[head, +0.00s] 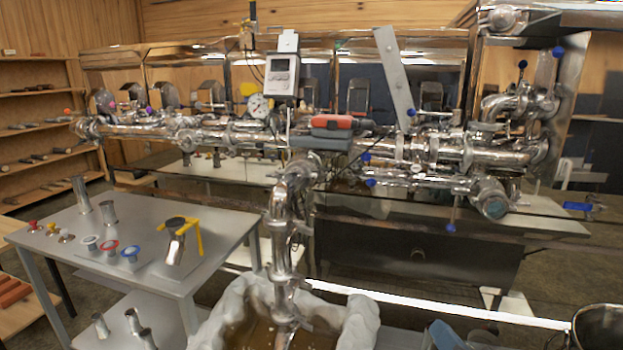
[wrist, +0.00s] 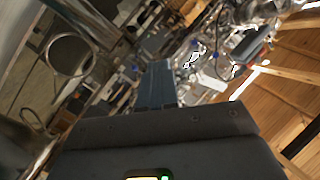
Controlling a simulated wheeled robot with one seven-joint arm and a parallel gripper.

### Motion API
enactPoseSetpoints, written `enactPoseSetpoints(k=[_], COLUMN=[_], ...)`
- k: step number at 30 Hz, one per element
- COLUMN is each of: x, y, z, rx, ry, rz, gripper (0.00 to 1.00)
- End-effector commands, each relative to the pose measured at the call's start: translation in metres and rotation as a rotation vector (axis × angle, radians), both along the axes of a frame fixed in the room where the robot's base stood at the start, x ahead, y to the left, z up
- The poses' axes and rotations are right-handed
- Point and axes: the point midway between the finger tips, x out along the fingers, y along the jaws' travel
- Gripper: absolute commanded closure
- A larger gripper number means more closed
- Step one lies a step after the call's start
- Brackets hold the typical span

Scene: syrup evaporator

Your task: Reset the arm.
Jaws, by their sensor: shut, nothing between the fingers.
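My gripper (wrist: 158,70) shows in the wrist view. Its dark body fills the bottom of the picture and its blue-grey fingers point up, pressed together with nothing between them. The wrist view is strongly tilted, with shiny pipes beyond the fingertips and wooden boards at the right. In the head view I cannot clearly make out my gripper.
In the head view a shiny pipe assembly (head: 240,138) spans the evaporator. A red-and-grey device (head: 330,131) rests there. A grey table (head: 140,275) holds metal tubes, coloured fittings and a yellow-handled piece. A white-rimmed basin (head: 362,322) stands in front; a steel pot (head: 600,325) is at lower right.

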Motion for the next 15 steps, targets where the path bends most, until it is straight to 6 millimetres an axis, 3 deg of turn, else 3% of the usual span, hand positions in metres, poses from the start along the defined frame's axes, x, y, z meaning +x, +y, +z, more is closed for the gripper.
enactPoseSetpoints(k=[1,6,15], x=[-0.023,-0.092,-0.213], y=[-0.002,-0.008,-0.014], z=[-0.016,-0.046,-0.066], rx=[-0.031,-0.137,-0.326], ry=[0.014,0.034,0.068], rz=[-0.005,-0.017,-0.015], gripper=[1.00,1.00,1.00])
